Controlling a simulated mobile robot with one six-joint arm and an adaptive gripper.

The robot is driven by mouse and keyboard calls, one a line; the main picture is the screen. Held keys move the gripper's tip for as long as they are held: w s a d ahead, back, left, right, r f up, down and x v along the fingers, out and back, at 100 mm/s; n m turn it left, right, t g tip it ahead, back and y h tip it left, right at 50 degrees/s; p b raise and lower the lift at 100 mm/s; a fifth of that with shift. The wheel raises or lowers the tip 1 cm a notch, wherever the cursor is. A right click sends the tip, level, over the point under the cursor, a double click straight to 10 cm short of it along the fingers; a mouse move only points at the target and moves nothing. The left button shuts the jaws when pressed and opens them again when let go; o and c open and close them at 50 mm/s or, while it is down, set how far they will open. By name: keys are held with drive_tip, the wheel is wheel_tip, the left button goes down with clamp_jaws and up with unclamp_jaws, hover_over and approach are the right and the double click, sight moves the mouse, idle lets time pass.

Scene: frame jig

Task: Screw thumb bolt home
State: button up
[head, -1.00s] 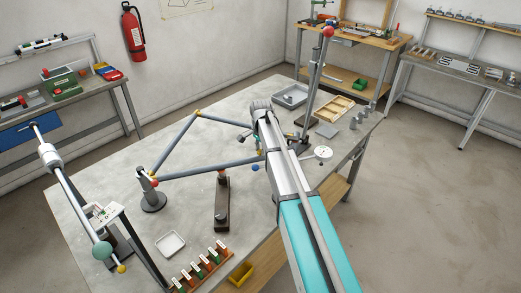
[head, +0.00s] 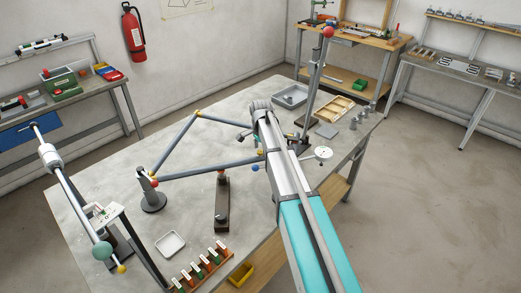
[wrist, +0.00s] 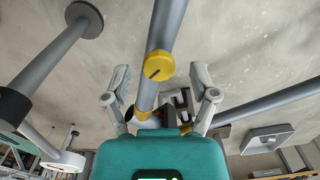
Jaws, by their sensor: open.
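A yellow round knob with a dark slot across its face, which looks like the thumb bolt (wrist: 158,66), sits on a grey tube (wrist: 168,20) in the wrist view. My gripper (wrist: 160,78) is open, with one finger on each side of the tube and knob and gaps on both sides. I cannot tell how far the bolt is screwed in. In the head view, my gripper (head: 252,138) is at the right end of the grey tubular frame (head: 205,170), which has yellow joints. My arm partly hides that corner.
A white tray (head: 170,243) and a rack of several bolts (head: 203,266) are near the front edge. A post with a red ball (head: 328,31) rises behind my arm. The table's middle is mostly bare.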

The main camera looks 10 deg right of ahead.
drive_tip(key=shift+n, duration=0.5)
